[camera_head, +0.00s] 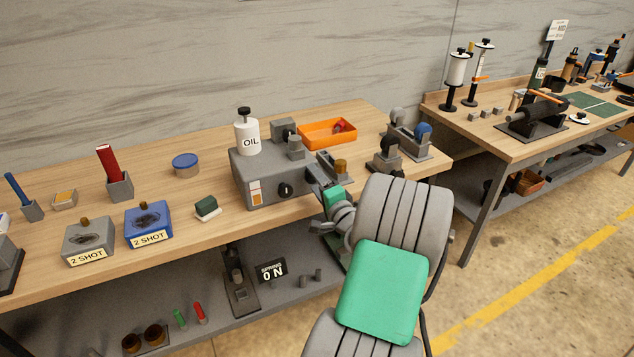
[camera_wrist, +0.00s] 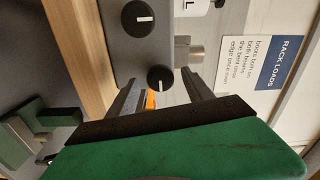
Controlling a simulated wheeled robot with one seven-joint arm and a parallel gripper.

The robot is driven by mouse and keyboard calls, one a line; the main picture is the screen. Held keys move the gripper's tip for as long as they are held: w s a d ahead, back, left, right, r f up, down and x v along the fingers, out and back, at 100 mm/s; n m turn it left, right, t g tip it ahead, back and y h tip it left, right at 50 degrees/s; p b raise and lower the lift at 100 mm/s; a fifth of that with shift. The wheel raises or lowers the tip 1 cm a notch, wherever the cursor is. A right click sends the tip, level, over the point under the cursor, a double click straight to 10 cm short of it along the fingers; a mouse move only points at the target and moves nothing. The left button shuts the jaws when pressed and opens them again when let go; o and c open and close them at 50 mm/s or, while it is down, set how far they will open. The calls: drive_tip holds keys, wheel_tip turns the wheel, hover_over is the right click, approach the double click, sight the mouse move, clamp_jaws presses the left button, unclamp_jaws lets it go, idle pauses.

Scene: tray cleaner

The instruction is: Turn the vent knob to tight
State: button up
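The grey box-shaped unit (camera_head: 262,178) stands on the bench with a black knob (camera_head: 284,190) on its front. In the wrist view two round black knobs show. The upper one (camera_wrist: 138,18) has a white mark lying sideways. The lower one (camera_wrist: 160,78) has a white mark running up and down the picture and sits between my fingertips. I cannot tell from any label which is the vent knob. My gripper (camera_wrist: 160,88) is open, one finger on each side of the lower knob; contact is not visible. In the head view my gripper (camera_head: 319,180) is at the unit's right end, partly hidden.
A white OIL bottle (camera_head: 246,138) stands on the unit. An orange bin (camera_head: 328,133) is behind it, and grey fixtures (camera_head: 386,153) stand to the right. A small green-topped block (camera_head: 207,208) and a blue 2 SHOT block (camera_head: 149,226) are to the left.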

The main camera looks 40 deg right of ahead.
drive_tip(key=b+v, duration=0.1)
drive_tip(key=v, duration=0.6)
drive_tip(key=shift+s, duration=0.4)
drive_tip(key=shift+a+r, duration=0.1)
drive_tip(key=shift+a, duration=0.05)
